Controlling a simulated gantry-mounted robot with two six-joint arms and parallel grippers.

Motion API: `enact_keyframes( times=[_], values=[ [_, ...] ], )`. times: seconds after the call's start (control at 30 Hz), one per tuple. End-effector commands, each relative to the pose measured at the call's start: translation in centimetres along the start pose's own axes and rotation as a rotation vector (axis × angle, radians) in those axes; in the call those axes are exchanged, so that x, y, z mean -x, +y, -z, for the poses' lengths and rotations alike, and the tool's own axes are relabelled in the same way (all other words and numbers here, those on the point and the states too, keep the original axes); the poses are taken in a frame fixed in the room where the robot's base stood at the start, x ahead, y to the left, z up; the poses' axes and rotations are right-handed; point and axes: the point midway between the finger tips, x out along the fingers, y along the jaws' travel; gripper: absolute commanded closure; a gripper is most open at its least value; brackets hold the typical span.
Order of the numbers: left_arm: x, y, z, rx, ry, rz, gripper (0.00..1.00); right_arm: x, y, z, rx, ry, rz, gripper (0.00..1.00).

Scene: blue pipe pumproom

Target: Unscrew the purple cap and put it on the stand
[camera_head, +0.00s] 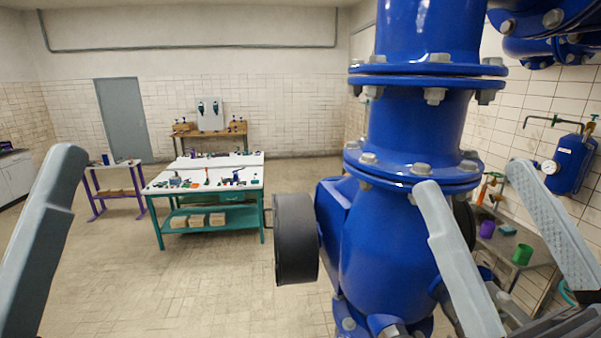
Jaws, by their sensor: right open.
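A purple cylindrical thing (487,229), perhaps the purple cap, is on the grey bench (534,250) at the right, seen between the fingers of my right gripper (470,175). It is small in view, and I cannot tell whether it is screwed onto anything. My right gripper is open, its two grey fingers well apart with nothing between them up close. The bench lies beyond the fingers. One grey finger of my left gripper (42,235) shows at the left edge; its other finger is out of view. I cannot pick out the stand for sure.
A large blue pipe and valve (400,220) with a dark round wheel (296,240) fills the centre right. A green cup-like thing (522,254) is on the bench. A blue tank with a gauge (570,163) hangs at right. A white-topped table (210,178) stands across open floor.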

Motion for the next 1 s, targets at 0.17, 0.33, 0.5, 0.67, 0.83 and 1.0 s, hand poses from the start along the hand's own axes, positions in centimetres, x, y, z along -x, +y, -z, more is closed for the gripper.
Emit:
enact_keyframes(
  times=[0.17,0.33,0.5,0.67,0.83,1.0],
  values=[
    [-0.1,0.0,0.0,0.000,0.000,0.000,0.00,1.2,2.9,5.6,0.084,0.080,-0.167,0.00],
    [-0.1,0.0,0.0,0.000,-0.001,0.000,0.00,1.3,3.5,5.0,0.053,0.057,-0.191,0.00],
    [-0.1,0.0,0.0,0.000,0.000,0.000,0.00,1.3,3.5,4.9,0.054,0.056,-0.190,0.22],
    [-0.1,0.0,0.1,0.000,0.000,0.000,0.00,1.3,3.5,4.9,0.055,0.055,-0.190,0.22],
    [-0.1,0.0,0.1,0.000,0.000,0.000,0.00,1.3,3.5,4.9,0.128,0.049,-0.191,0.22],
    [-0.1,0.0,0.0,0.000,0.000,0.000,0.00,0.6,0.3,3.0,0.368,0.020,-0.043,0.22]
  ],
)
